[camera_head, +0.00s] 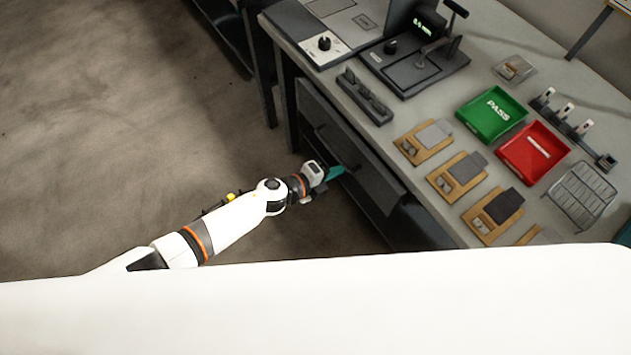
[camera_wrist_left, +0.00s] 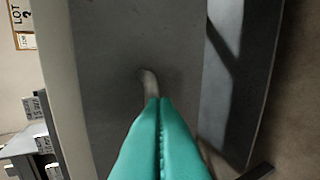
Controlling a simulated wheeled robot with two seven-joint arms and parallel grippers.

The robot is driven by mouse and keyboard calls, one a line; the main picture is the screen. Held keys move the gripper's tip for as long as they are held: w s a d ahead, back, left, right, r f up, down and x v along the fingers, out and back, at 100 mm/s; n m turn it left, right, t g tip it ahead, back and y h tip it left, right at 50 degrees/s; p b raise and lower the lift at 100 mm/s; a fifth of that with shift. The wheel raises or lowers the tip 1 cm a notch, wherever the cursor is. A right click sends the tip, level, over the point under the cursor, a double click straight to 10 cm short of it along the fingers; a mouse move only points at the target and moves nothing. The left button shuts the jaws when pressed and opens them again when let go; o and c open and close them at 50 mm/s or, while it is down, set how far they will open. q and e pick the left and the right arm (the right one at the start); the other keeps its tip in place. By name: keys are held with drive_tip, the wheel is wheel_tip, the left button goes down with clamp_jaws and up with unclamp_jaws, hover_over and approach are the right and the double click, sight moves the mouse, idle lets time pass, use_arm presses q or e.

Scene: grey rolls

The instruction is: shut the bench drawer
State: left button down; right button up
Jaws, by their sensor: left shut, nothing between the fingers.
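The bench drawer (camera_head: 378,181) is a dark grey front under the worktop's near edge. It appears to stand slightly out from the bench, but how far is hard to tell. In the left wrist view its grey face (camera_wrist_left: 105,60) fills the middle, with a short handle (camera_wrist_left: 150,84) on it. My left gripper (camera_head: 336,172) has teal fingers and is at the drawer front. In the left wrist view the fingers (camera_wrist_left: 160,105) are shut together, empty, over the lower part of the handle; contact cannot be told. My right gripper is not in view.
The grey worktop (camera_head: 420,113) holds a green PASS tray (camera_head: 480,121), a red tray (camera_head: 518,165), several wooden boards, a wire rack (camera_head: 581,194) and a lever device (camera_head: 418,65). Open brown floor (camera_head: 130,120) lies left of the bench. A white surface crosses the bottom.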

sight(356, 160)
use_arm(q)
drive_tip(key=shift+w+d, duration=0.35)
drive_tip(key=shift+d, duration=0.25)
drive_tip(key=shift+w+d, duration=0.35)
drive_tip(key=shift+d, duration=0.2)
drive_tip(key=shift+w+d, duration=0.3)
drive_tip(key=shift+d, duration=0.2)
drive_tip(key=shift+d+b, duration=0.1)
drive_tip(key=shift+b, duration=0.2)
drive_tip(key=shift+r, duration=0.15)
